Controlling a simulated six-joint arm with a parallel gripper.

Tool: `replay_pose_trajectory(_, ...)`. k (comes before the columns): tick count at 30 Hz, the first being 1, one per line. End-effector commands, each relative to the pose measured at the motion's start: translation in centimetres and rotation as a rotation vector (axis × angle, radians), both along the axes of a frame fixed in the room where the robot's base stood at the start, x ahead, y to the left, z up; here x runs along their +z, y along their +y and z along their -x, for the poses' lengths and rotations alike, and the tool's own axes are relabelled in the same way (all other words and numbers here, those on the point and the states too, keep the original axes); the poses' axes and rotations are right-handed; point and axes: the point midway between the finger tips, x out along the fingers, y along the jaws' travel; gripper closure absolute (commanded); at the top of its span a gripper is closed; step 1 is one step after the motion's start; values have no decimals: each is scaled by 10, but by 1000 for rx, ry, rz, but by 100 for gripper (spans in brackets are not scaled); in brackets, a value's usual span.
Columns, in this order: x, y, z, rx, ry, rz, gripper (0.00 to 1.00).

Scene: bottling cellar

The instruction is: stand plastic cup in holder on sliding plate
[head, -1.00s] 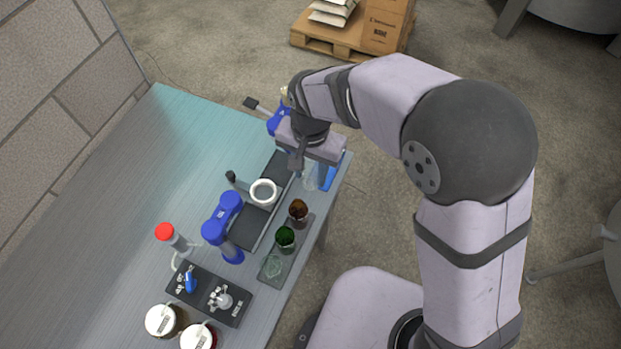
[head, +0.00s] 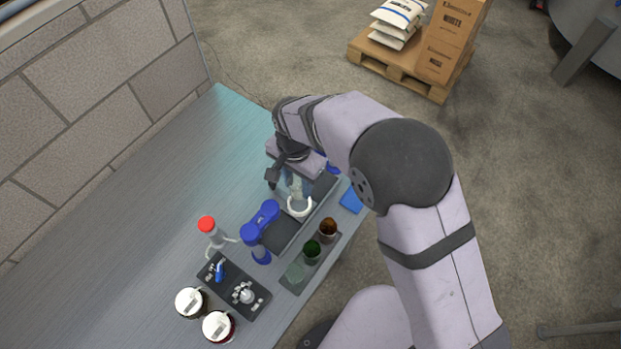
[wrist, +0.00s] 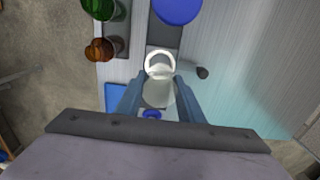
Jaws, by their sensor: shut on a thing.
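My gripper (head: 294,184) is shut on a clear plastic cup (wrist: 158,93), seen between its fingers in the wrist view. The cup is partly hidden by my gripper in the head view. The holder, a white ring (head: 300,208), is on the dark sliding plate (head: 281,233); the ring (wrist: 160,55) also shows just beyond the fingertips in the wrist view. The cup is close to the ring and overlaps its edge in the picture. I cannot tell its height above it or whether they touch.
A blue two-headed device (head: 262,222) stands at the plate's near end. A rack with an amber cup (head: 328,229), a green cup (head: 312,249) and a clear one is to the right. A blue pad (head: 351,200) lies near the table edge. A black knob (wrist: 203,72) stands beside the ring.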

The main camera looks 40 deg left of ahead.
Motion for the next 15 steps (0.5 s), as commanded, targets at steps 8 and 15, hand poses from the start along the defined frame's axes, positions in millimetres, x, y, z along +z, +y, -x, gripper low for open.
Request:
replay_pose_trajectory(8, -8, 0, 0, 0, 0, 0, 88)
replay_pose_trajectory(15, -25, 0, 0, 0, 0, 1, 88)
